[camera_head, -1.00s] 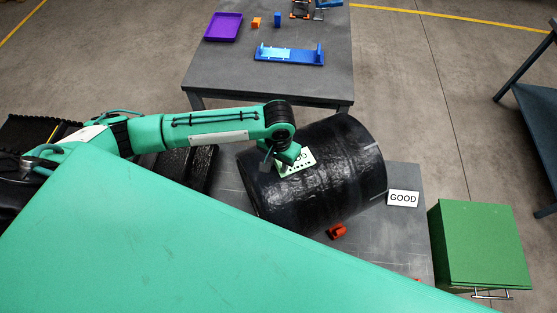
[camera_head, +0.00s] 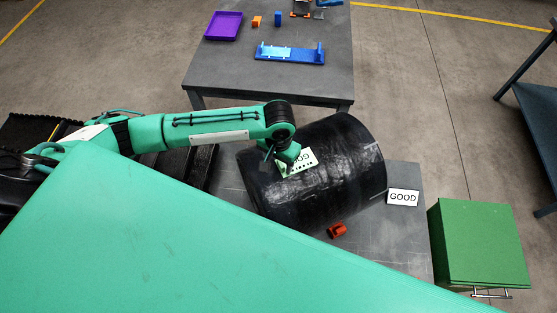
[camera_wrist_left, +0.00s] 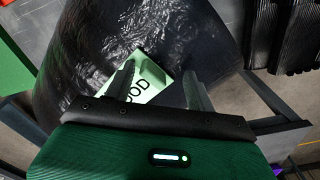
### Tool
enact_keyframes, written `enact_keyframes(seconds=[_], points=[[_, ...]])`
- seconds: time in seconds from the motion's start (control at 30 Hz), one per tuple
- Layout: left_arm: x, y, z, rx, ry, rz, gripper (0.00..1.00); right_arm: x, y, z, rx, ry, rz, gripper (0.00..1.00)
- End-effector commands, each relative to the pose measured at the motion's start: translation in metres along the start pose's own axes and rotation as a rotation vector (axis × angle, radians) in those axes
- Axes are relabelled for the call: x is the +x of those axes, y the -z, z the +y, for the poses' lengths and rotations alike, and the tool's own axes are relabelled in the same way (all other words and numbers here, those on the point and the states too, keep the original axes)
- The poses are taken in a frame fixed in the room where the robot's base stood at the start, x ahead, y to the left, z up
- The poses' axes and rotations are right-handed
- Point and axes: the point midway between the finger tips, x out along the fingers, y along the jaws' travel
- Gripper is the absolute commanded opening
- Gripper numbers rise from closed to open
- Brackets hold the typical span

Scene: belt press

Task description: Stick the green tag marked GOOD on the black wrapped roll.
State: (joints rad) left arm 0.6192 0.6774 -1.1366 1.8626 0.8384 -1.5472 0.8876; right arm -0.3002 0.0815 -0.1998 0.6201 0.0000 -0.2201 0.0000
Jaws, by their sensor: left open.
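The black wrapped roll (camera_head: 330,180) lies on its side on a grey table, and it fills the upper part of the left wrist view (camera_wrist_left: 150,35). The pale green tag (camera_head: 298,162) lies on top of the roll, apparently against its surface. In the left wrist view the tag (camera_wrist_left: 148,80) shows the letters "OOD", with the rest hidden by the gripper. My left gripper (camera_head: 275,165) is at the tag's left edge. In the wrist view its fingers (camera_wrist_left: 158,80) are apart, with the tag between and beyond them. My right gripper is not in view.
A white GOOD sign (camera_head: 403,198) and a small red object (camera_head: 337,230) are beside the roll on the grey table (camera_head: 405,240). A green cabinet (camera_head: 478,245) stands at right. A rear table (camera_head: 260,80) holds a purple tray (camera_head: 223,26) and a blue fixture (camera_head: 289,54).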

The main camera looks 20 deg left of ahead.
Motion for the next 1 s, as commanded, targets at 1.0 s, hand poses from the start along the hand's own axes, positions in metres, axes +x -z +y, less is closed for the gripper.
enact_keyframes(seconds=[1.0], points=[[-0.137, 0.000, 0.000, 0.001, -0.001, 0.001, 0.56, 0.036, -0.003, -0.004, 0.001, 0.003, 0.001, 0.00]])
